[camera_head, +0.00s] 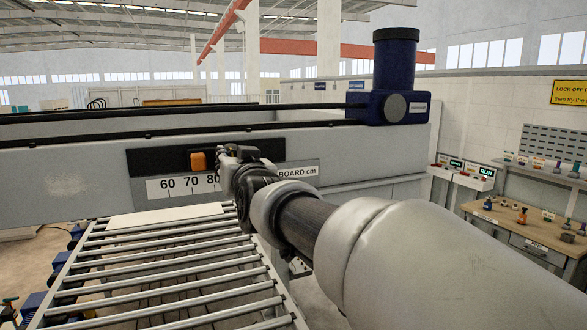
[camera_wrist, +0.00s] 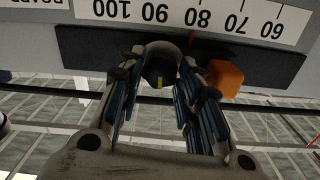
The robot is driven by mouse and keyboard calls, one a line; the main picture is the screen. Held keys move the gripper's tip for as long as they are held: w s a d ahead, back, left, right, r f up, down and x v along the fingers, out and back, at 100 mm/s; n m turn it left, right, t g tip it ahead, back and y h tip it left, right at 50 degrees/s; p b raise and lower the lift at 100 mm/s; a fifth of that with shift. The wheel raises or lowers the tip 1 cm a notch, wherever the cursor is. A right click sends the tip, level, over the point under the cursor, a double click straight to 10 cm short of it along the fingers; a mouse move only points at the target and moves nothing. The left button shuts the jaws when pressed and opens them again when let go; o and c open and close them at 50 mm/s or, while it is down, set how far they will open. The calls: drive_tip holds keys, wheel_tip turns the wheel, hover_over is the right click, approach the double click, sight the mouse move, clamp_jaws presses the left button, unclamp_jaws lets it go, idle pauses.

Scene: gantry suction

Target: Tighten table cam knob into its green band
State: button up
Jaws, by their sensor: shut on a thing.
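In the head view my gripper (camera_head: 236,158) is at the dark slot of the grey beam, just right of an orange block, and hides the knob. The orange block also shows in the wrist view (camera_wrist: 225,78), close beside the right finger. I see no green band in either view.
A white centimetre scale (camera_head: 180,187) runs along the grey beam (camera_head: 70,175). A roller conveyor (camera_head: 170,262) lies below it. A blue motor (camera_head: 396,65) stands on the beam. A wooden workbench (camera_head: 525,228) with small parts is at the right.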

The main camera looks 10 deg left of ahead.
drive_tip(key=shift+m+b, duration=1.35)
drive_tip(key=shift+m, duration=0.45)
drive_tip(key=o, duration=1.1)
drive_tip(key=v, duration=1.2)
